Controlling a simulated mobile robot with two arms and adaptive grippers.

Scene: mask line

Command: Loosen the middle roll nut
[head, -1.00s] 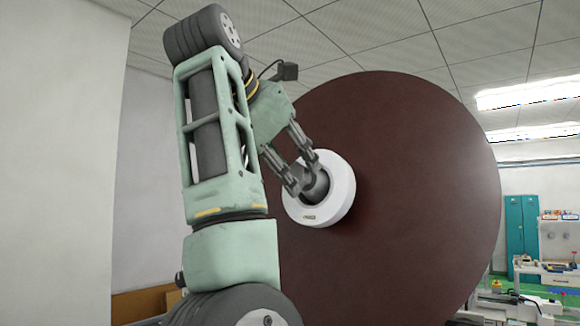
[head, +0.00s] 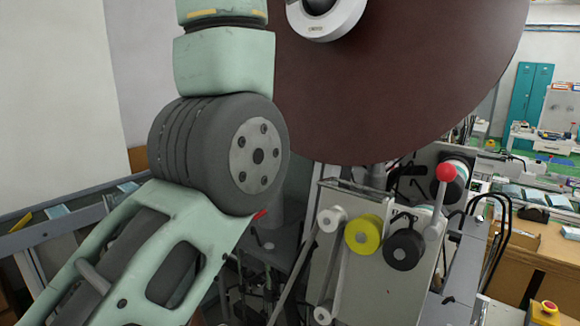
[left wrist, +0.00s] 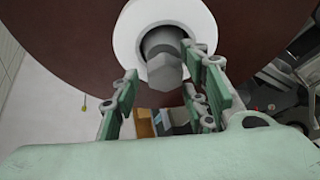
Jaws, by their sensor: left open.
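A large dark brown roll (head: 400,80) fills the upper middle of the head view. Its white hub ring (head: 327,27) is cut by the top edge. In the left wrist view the white hub (left wrist: 125,40) surrounds a grey faceted nut (left wrist: 165,70), which points toward the camera. My left gripper (left wrist: 162,90) is open, with green-padded fingers to the left and right of the nut. I cannot tell whether any finger touches it. The left gripper is outside the head view, where only my left arm shows. My right gripper is in neither view.
Below the roll stands a machine panel (head: 350,260) with a yellow roller (head: 363,233), a black roller (head: 403,249) and a red-knobbed lever (head: 446,173). A red emergency button (head: 548,308) is at lower right. Workbenches and a teal cabinet stand behind.

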